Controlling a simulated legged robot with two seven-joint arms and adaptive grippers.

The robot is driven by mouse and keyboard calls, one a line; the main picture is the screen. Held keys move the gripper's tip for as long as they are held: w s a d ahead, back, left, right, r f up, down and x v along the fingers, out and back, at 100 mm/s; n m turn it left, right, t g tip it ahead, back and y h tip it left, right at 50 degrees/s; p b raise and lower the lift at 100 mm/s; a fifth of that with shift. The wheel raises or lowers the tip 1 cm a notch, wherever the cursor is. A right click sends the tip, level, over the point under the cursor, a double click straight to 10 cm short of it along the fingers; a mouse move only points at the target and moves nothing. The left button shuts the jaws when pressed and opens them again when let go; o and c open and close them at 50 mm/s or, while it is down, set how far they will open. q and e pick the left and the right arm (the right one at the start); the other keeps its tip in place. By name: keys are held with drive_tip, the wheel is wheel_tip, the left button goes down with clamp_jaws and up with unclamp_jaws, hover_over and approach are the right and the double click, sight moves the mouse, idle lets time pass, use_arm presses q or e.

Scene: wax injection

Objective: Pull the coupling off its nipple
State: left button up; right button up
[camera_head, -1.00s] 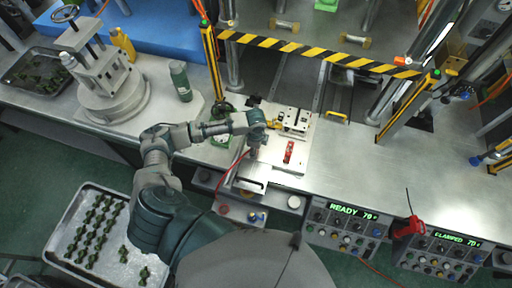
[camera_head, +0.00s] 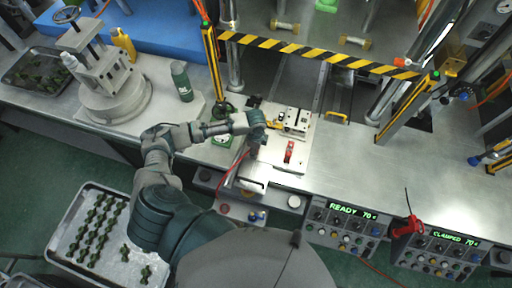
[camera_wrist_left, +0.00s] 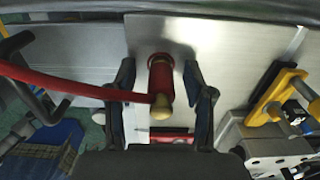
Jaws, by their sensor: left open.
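The coupling (camera_wrist_left: 161,76) is a red sleeve with brass-coloured parts, and a red hose (camera_wrist_left: 80,84) runs from it to the left in the left wrist view. My left gripper (camera_wrist_left: 162,88) is open, with one black finger on each side of the coupling and visible gaps between. In the head view my left gripper (camera_head: 257,143) is over the front of the press table, and it hides the coupling there. The nipple is hidden or cannot be told apart from the coupling. My right gripper is not in view.
A metal plate assembly (camera_head: 294,121) stands right of the gripper, with a red part (camera_head: 289,152) in front of it. A yellow handle (camera_wrist_left: 273,96) is close on the right in the wrist view. A striped bar (camera_head: 320,54) spans the press. The table further right is clear.

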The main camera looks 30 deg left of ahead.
use_arm(q)
drive_tip(key=shift+a, duration=0.15)
clamp_jaws()
drive_tip(key=shift+r+p, duration=0.1)
drive_tip(key=shift+p, duration=0.3)
drive_tip(key=shift+r+p, duration=0.9)
drive_tip(key=shift+p, duration=0.25)
drive_tip(key=shift+r+p, duration=0.8)
drive_tip(key=shift+r, duration=1.15)
